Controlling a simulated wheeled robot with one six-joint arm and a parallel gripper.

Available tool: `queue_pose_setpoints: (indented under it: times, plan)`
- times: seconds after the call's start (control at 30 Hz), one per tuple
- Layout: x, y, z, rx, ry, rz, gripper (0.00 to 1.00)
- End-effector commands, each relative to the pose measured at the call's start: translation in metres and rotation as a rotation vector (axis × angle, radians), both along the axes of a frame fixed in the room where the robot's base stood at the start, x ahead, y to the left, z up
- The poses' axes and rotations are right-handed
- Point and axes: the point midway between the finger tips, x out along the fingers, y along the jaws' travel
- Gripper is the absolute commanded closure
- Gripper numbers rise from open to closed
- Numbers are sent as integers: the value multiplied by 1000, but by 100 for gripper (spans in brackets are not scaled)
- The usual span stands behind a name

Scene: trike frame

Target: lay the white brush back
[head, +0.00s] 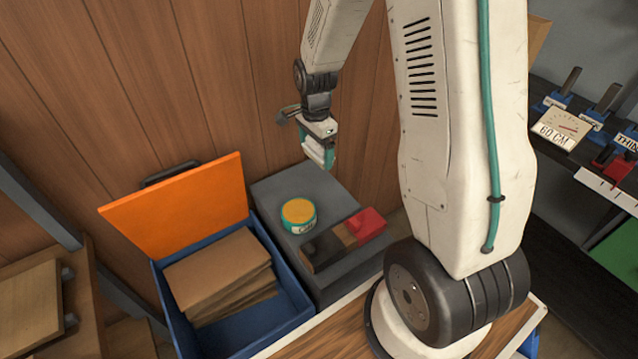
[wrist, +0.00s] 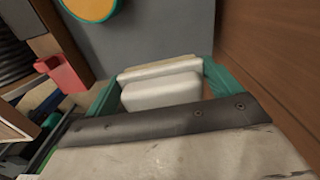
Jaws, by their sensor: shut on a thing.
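My gripper (head: 320,154) is raised above the grey box top near the wood-panelled wall, pointing down. In the wrist view its teal fingers (wrist: 163,82) are shut on a white block-like thing with a cream upper band, which I take to be the white brush (wrist: 160,92). Much of the brush is hidden by the gripper body, and in the head view it is too small to tell from the fingers. It is held clear of the grey surface (head: 290,184).
A tin with a yellow lid (head: 299,213) stands on the grey top, with a red block (head: 367,224) beside a dark brown piece (head: 328,250). A blue bin (head: 295,305) with an orange lid (head: 185,202) holds cardboard. A tool rack with a gauge (head: 560,128) is at right.

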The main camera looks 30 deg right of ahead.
Motion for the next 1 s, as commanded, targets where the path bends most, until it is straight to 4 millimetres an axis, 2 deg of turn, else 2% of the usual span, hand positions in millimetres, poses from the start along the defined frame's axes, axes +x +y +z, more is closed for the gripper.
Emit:
queue_pose_setpoints:
  times: [0.3,0.53,0.7,1.0]
  plan:
    - [-3,-4,-50,1,3,-43,46]
    - [-3,-4,-68,1,2,-41,46]
    - [-3,-4,-94,1,3,-41,46]
    - [-2,-4,-99,0,0,-41,46]
